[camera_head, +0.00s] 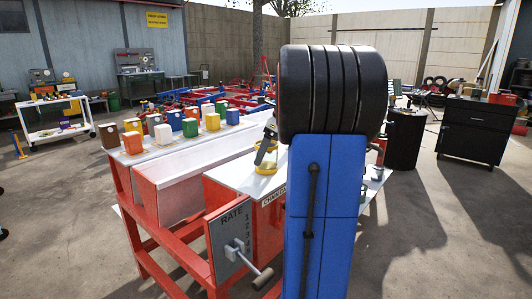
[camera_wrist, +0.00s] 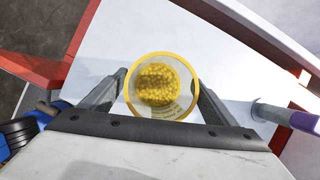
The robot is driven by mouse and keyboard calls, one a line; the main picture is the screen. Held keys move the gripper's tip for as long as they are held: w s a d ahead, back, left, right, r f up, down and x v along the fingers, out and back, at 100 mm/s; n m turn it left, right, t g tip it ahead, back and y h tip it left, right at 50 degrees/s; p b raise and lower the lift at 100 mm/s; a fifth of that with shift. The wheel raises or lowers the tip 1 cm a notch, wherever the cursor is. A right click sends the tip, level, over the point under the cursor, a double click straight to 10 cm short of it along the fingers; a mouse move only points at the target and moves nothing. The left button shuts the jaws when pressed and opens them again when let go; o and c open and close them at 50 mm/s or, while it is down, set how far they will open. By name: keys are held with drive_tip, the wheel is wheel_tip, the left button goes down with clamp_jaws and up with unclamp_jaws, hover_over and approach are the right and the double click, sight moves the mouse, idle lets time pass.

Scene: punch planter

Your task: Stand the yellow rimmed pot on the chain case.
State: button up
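The yellow rimmed pot (camera_wrist: 161,84) is a clear round vessel holding yellow granules, seen from above in the wrist view. My gripper (camera_wrist: 161,92) has one finger against each side of it, close under the rim. In the head view the pot (camera_head: 267,167) is upright at the white top of the red chain case (camera_head: 273,212), partly hidden by my gripper (camera_head: 266,148). I cannot tell whether its base touches the top. My blue and black arm hides the right part of the case.
A long white trough (camera_head: 190,181) runs beside the case, with several coloured blocks (camera_head: 190,127) on the bench behind. A RATE plate with a crank (camera_head: 240,252) sticks out in front. A purple-ended grey rod (camera_wrist: 285,114) lies right of my gripper.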

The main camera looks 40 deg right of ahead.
drive_tip(key=shift+r, duration=0.1)
drive_tip(key=v, duration=1.2)
drive_tip(key=s+a+f+n, duration=0.25)
drive_tip(key=a+n, duration=0.25)
drive_tip(key=a, duration=0.3)
drive_tip(key=s+a+f+n+h, duration=0.1)
drive_tip(key=a+f+n, duration=0.2)
drive_tip(key=a+n, duration=0.35)
drive_tip(key=s+a+f+n, duration=0.2)
drive_tip(key=a+f+n, duration=0.1)
drive_tip(key=a, duration=0.7)
drive_tip(key=s+a+f+n, duration=0.2)
drive_tip(key=a, duration=0.1)
drive_tip(key=s+a+f+n, duration=0.2)
drive_tip(key=a+n, duration=0.1)
drive_tip(key=s+a+f+n, duration=0.2)
drive_tip(key=f+n, duration=0.1)
drive_tip(key=shift+s+a+n+h, duration=0.25)
drive_tip(key=shift+s+a+h, duration=0.05)
drive_tip(key=shift+s+a, duration=0.1)
drive_tip(key=s+a+f+n, duration=0.4)
drive_tip(key=s+f+n, duration=0.3)
drive_tip(key=f+n, duration=0.1)
drive_tip(key=shift+a+f+t, duration=0.2)
drive_tip(key=shift+a+t, duration=0.05)
drive_tip(key=shift+t, duration=0.05)
